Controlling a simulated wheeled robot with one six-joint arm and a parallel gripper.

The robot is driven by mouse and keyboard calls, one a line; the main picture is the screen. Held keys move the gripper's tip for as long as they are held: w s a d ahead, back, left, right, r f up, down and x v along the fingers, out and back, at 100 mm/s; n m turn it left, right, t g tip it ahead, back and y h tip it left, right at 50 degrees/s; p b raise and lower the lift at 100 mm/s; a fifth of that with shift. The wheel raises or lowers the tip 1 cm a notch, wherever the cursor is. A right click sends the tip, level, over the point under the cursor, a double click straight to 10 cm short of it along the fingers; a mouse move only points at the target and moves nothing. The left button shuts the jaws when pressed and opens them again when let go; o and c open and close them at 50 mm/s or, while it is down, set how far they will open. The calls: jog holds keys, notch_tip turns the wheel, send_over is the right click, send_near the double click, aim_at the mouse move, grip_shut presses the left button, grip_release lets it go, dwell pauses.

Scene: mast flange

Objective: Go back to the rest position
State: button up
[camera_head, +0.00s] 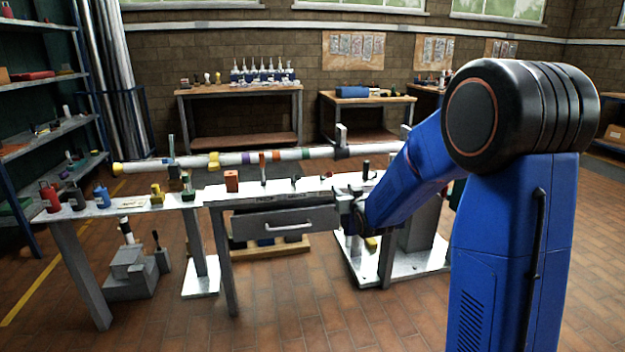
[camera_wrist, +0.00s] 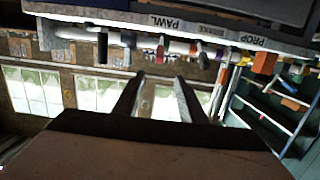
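My gripper (camera_head: 352,208) is at the front right of the workbench (camera_head: 218,197), close to the bench edge, with my blue arm reaching to it from the right. In the wrist view my gripper (camera_wrist: 160,78) shows two dark fingers standing apart with nothing between them. The wrist picture is upside down, with the bench edge across its top. Labels reading PAWL (camera_wrist: 168,21) and PROP (camera_wrist: 252,40) show there. A long white mast (camera_head: 240,159) with coloured bands lies level behind the bench top. The rest position itself is not marked in view.
A shut drawer (camera_head: 285,224) with a handle is under the bench. An orange-red block (camera_head: 231,181) and small upright tools stand on top. A grey stepped block (camera_head: 132,272) stands on the floor at left. A shelf (camera_head: 45,135) stands far left. Front floor is clear.

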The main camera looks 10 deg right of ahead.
jog(key=s+a+g, duration=0.1)
jog(key=s+g, duration=0.5)
jog(key=s, duration=2)
jog(key=s+a+f+g, duration=0.1)
jog(key=s+g, duration=0.4)
jog(key=s, duration=2)
jog(key=shift+s+f+g, duration=0.25)
jog(key=shift+s+g, duration=0.15)
